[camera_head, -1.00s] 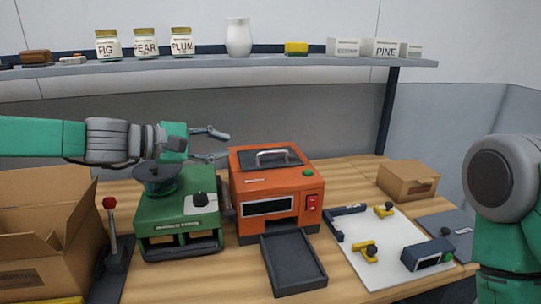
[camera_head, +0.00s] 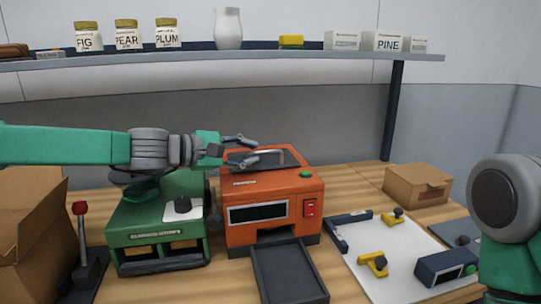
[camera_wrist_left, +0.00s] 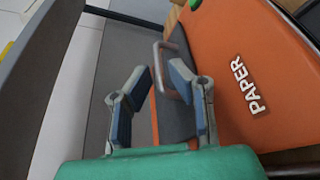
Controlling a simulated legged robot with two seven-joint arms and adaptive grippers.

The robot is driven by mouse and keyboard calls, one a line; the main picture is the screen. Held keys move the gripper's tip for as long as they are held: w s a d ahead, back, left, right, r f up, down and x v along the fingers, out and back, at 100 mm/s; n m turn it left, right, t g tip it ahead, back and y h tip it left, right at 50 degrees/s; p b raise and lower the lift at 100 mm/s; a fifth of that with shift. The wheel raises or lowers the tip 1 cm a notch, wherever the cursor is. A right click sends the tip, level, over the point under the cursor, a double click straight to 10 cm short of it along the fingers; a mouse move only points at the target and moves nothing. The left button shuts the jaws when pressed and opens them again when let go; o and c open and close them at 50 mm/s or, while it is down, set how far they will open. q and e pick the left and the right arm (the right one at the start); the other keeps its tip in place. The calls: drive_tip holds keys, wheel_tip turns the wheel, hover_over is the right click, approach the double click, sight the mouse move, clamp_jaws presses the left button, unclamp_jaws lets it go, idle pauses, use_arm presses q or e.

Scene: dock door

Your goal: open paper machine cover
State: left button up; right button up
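The orange paper machine (camera_head: 270,205) stands in the middle of the table, and its side with the word PAPER shows in the left wrist view (camera_wrist_left: 235,70). Its dark top cover (camera_head: 285,161) looks closed and carries a light bar handle (camera_head: 268,153), which also shows in the left wrist view (camera_wrist_left: 168,72). My left gripper (camera_head: 252,148) is open at the left edge of the cover. In the left wrist view its fingers (camera_wrist_left: 155,78) are spread with the handle just beyond and between the tips. Contact cannot be told. My right gripper is out of view.
A green machine (camera_head: 160,235) and a red-knobbed lever (camera_head: 82,235) stand left. A dark tray (camera_head: 288,275) sits in front. A white board (camera_head: 385,250) with yellow clamps and a cardboard box (camera_head: 418,186) lie right. A shelf (camera_head: 300,56) runs behind.

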sight(261, 153)
use_arm(q)
drive_tip(key=x, duration=0.3)
drive_tip(key=shift+w+d+f, duration=0.1)
drive_tip(key=shift+w+f, duration=0.05)
drive_tip(key=shift+w, duration=0.1)
drive_tip(key=shift+w+f, duration=0.1)
drive_tip(key=shift+w, duration=0.2)
drive_tip(key=shift+w+a+f, duration=0.15)
drive_tip(key=shift+w+a, duration=0.1)
drive_tip(key=shift+w, duration=0.15)
drive_tip(key=shift+d, duration=1.15)
clamp_jaws()
